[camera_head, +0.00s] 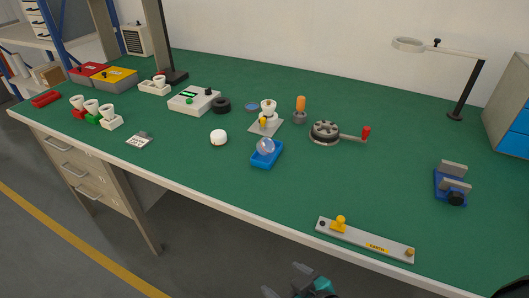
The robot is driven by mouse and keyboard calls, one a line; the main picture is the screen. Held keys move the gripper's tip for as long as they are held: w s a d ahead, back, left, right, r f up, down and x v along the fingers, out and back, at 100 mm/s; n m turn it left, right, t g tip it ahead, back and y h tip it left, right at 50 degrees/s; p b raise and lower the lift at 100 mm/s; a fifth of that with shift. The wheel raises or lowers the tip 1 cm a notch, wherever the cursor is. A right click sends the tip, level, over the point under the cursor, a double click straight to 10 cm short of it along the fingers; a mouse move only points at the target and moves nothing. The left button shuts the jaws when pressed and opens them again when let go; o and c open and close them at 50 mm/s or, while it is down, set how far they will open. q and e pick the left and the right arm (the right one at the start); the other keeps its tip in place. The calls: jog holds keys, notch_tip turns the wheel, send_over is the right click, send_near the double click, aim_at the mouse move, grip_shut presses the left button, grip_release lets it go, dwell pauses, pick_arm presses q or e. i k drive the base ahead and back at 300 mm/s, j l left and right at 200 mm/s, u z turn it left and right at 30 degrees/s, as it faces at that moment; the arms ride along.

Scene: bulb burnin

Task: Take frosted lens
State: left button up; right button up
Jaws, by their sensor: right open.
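A pale, translucent round dome (266,146), which looks like the frosted lens, sits in a small blue tray (263,161) near the middle of the green bench. A white round piece (219,137) with a small mark on top lies to its left; I cannot tell for certain which of the two is the frosted lens. My right gripper (286,280) is at the bottom of the view, in front of the bench's front edge. It is open and empty, well away from both pieces. My left gripper is not in view.
A grey bar with a yellow knob (365,239) lies along the front edge. Behind the tray stand a lamp fixture (266,115), an orange-handled tool (300,108) and a round crank device (325,132). A blue clamp (451,186) is at right. Bench between tray and bar is clear.

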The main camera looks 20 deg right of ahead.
aim_at(218, 137)
jog(key=i+j, duration=0.75)
